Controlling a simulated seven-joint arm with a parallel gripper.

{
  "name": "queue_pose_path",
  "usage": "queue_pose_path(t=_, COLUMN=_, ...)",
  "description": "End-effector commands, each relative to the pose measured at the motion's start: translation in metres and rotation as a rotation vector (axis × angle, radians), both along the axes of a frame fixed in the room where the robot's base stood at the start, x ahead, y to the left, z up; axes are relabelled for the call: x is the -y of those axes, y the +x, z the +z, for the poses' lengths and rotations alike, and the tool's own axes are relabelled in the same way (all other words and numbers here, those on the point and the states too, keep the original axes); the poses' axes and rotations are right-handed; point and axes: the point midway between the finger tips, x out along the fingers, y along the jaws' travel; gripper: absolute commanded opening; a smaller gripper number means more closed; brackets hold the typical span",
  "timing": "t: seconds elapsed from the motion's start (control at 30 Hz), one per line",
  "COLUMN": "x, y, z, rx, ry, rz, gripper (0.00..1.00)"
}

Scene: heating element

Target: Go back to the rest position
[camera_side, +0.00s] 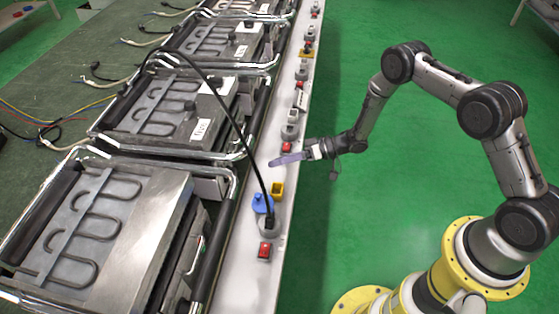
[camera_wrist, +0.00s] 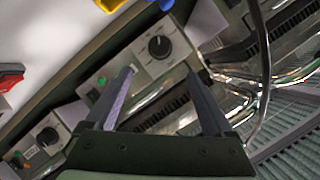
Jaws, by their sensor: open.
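My gripper (camera_side: 287,160) is over the white rail on the right side of the heating units in the side view. In the wrist view my gripper (camera_wrist: 165,82) is open, with its two fingers apart and nothing between them. Behind the fingers is a control box with a black knob (camera_wrist: 159,46) and a green switch. A black cable (camera_side: 232,118) runs from a heating unit (camera_side: 195,105) down to a socket (camera_side: 268,222) on the rail. The gripper is clear of the plugged end of this cable.
A blue part (camera_side: 262,203), a yellow part (camera_side: 277,190) and a red switch (camera_side: 265,250) sit on the white rail (camera_side: 250,285) by the socket. More heating units (camera_side: 100,225) line its left side.

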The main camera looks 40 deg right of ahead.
Motion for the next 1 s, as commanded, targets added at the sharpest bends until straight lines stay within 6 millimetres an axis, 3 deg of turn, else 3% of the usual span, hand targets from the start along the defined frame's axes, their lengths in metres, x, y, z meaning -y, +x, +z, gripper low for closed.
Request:
queue_pose_path(t=0.13, x=0.004, y=0.009, z=0.01, rx=0.019, ry=-0.035, rz=-0.015, gripper=0.87)
queue_pose_path(t=0.23, x=0.015, y=0.027, z=0.036, rx=0.06, ry=-0.124, rz=-0.06, gripper=0.87)
queue_pose_path(t=0.4, x=0.051, y=0.056, z=0.108, rx=0.135, ry=-0.352, rz=-0.187, gripper=0.87)
queue_pose_path(t=0.57, x=0.086, y=0.055, z=0.18, rx=0.159, ry=-0.545, rz=-0.311, gripper=0.87)
queue_pose_path(t=0.77, x=0.126, y=0.014, z=0.266, rx=0.125, ry=-0.735, rz=-0.456, gripper=0.87)
queue_pose_path(t=0.87, x=0.141, y=-0.021, z=0.301, rx=0.083, ry=-0.804, rz=-0.512, gripper=0.87)
queue_pose_path(t=1.0, x=0.155, y=-0.084, z=0.337, rx=0.004, ry=-0.868, rz=-0.564, gripper=0.87)
